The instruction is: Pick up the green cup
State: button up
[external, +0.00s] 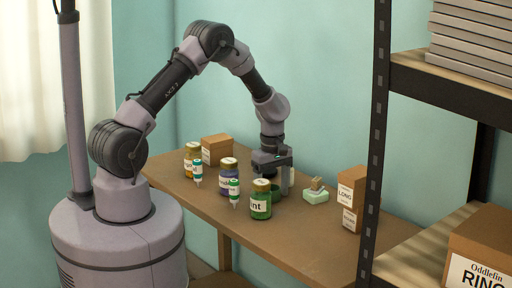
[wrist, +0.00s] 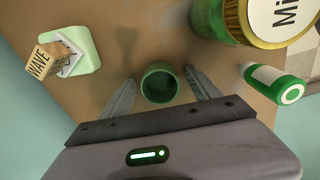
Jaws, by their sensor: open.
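The green cup (wrist: 159,84) stands upright on the wooden table, its open mouth facing the wrist camera. In the wrist view my gripper (wrist: 160,86) is open, with one finger on each side of the cup. I cannot tell whether either finger touches it. In the external view my gripper (external: 281,180) points down at the table behind a green-labelled jar. The cup (external: 276,189) is mostly hidden there by that jar and the gripper.
A gold-lidded green jar (external: 261,200) stands close to the cup, with a small green-and-white bottle (external: 234,192) beside it. Other jars, bottles and boxes share the table (external: 300,248). A shelf rack (external: 373,150) stands at right.

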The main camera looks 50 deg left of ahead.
jog(key=shift+r, duration=0.1)
jog(key=c, duration=1.4)
